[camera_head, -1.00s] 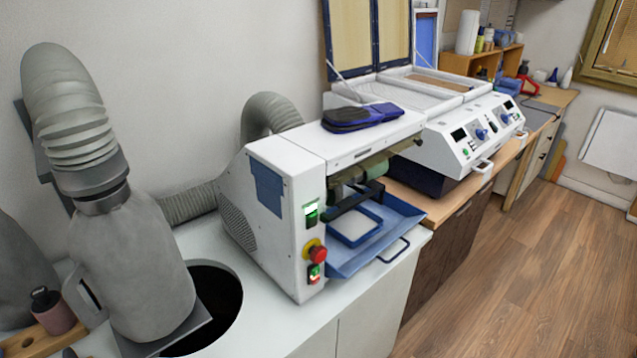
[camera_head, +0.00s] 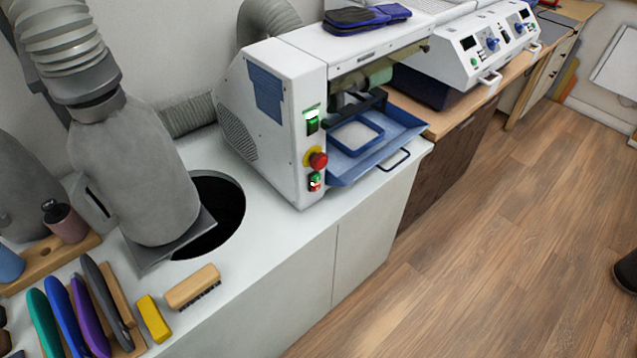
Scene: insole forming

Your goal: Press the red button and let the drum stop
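A white grinding machine (camera_head: 285,120) stands on the white counter. Its front panel carries a large red mushroom button (camera_head: 318,160) on a yellow base. Below it is a small switch (camera_head: 314,182) with a green and a red part. Above it is a lit green switch (camera_head: 312,122). The drum (camera_head: 378,76), a greenish roller, shows partly under the hood, above a blue tray (camera_head: 375,150). I cannot tell whether it turns. Neither of my grippers is in view. A dark rounded shape at the right edge is cut off and unclear.
A grey hose and nozzle (camera_head: 130,170) stand left of the machine beside a round dark hole (camera_head: 215,210) in the counter (camera_head: 270,240). A brush (camera_head: 193,287), a yellow block (camera_head: 153,318) and several coloured tools lie at front left.

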